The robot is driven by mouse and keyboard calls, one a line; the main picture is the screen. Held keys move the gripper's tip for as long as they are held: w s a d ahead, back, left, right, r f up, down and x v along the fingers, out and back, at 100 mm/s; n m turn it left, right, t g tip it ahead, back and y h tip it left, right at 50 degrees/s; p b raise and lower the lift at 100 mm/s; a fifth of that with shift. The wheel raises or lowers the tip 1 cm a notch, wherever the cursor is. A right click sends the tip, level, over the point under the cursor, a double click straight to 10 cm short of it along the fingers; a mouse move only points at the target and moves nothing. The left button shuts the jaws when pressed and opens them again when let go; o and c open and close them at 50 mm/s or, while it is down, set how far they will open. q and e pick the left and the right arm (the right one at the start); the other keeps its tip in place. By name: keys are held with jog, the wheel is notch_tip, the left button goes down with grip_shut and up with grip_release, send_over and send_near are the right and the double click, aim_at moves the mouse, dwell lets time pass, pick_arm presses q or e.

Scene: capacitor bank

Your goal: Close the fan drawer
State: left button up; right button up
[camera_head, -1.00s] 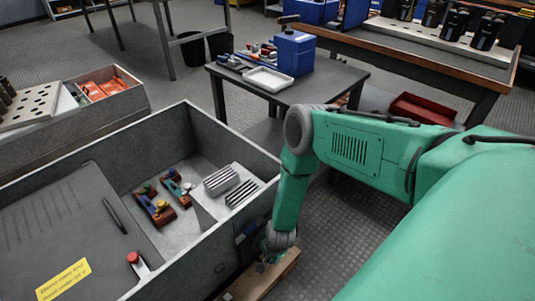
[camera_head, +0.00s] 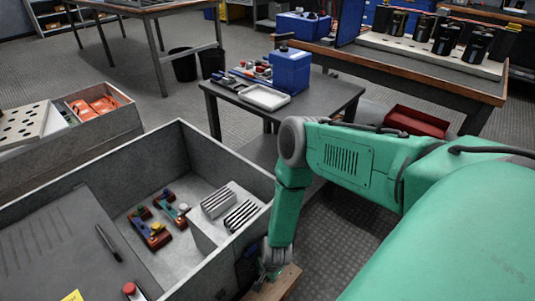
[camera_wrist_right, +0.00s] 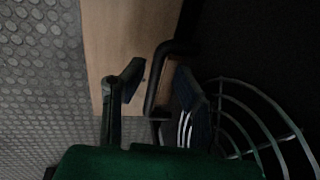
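The drawer shows as a pale wooden panel (camera_wrist_right: 125,45) with a curved black handle (camera_wrist_right: 158,75) in the right wrist view. A wire fan guard (camera_wrist_right: 255,120) shows on the dark side to the right. My right gripper (camera_wrist_right: 160,85) is at the handle, its two fingers apart with the handle between them. I cannot tell whether the fingers touch it. In the head view, my right gripper (camera_head: 268,272) is low beside the grey cabinet, above a strip of the wooden panel (camera_head: 277,284). The rest of the drawer is hidden. My left gripper is not in view.
The open-topped grey cabinet (camera_head: 235,160) holds blocks and small coloured parts. A dark table (camera_head: 335,98) with a blue box (camera_head: 290,72) stands behind my right arm. Open floor (camera_head: 352,235) lies right of the cabinet under my arm.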

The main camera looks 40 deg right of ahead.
notch_tip(320, 180, up, 11)
jog(key=s, duration=0.2)
jog(key=shift+s+d, duration=0.15)
dwell(0.5)
jog(key=s+a+r+n+g, duration=0.2)
jog(key=s+a+r+n, duration=0.2)
jog(key=s+r+n, duration=0.95)
notch_tip(320, 180, up, 16)
jog(key=s+n+p, duration=0.1)
jog(key=n+p, duration=0.3)
jog(key=p, duration=1.3)
jog(key=shift+w+f, duration=0.1)
